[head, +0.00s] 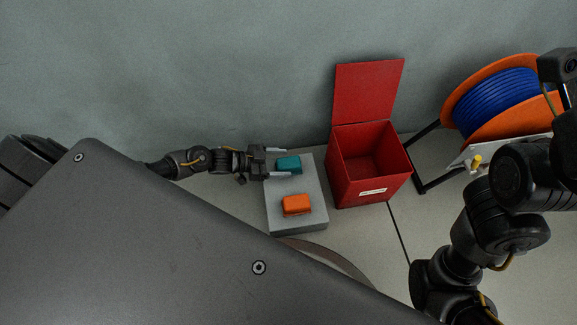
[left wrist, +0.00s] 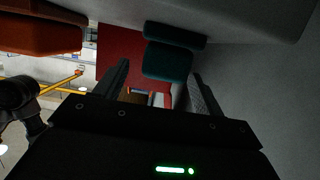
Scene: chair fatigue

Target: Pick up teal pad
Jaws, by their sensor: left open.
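The teal pad (head: 289,164) lies on the far part of a grey block (head: 311,215) in the head view. My left gripper (head: 278,163) is open, with its two fingers pointing right toward the pad, one on the far side and one on the near side. In the left wrist view the teal pad (left wrist: 168,60) shows ahead of the open fingers (left wrist: 159,80), roughly between them; I cannot tell whether they touch it. My right gripper is not in view; only parts of my right arm show at the right.
An orange pad (head: 297,204) lies nearer on the same block. An open red box (head: 368,181) with a raised lid stands right of the block. A blue cable reel (head: 497,103) with orange flanges stands farther right. A grey wall rises behind.

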